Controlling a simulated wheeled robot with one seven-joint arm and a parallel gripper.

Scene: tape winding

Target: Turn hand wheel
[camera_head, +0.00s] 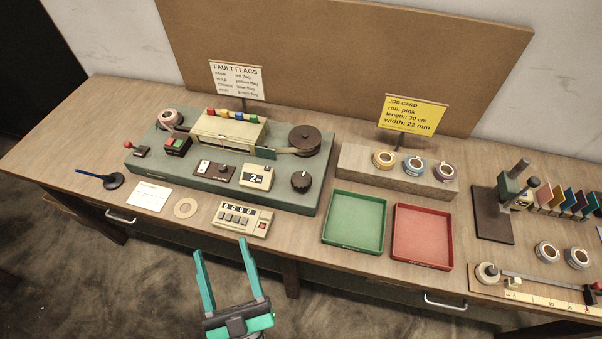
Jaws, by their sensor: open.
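The green tape-winding machine (225,190) stands on the wooden bench at the left. A dark brown round wheel or reel (304,139) lies flat on its right end, with a tape strip leading to it from the cream housing. A black ridged knob (301,181) sits in front of it on the same base. I cannot tell for certain which of the two is the hand wheel. My gripper (220,247) is at the lower middle, in front of the bench edge. Its two green fingers are spread apart with nothing between them, clear of the wheel and knob.
A counter box (243,219) lies near the front edge, between my gripper and the machine. A green tray (355,223) and a red tray (422,235) are to the right. A sign (237,79) rises behind the machine.

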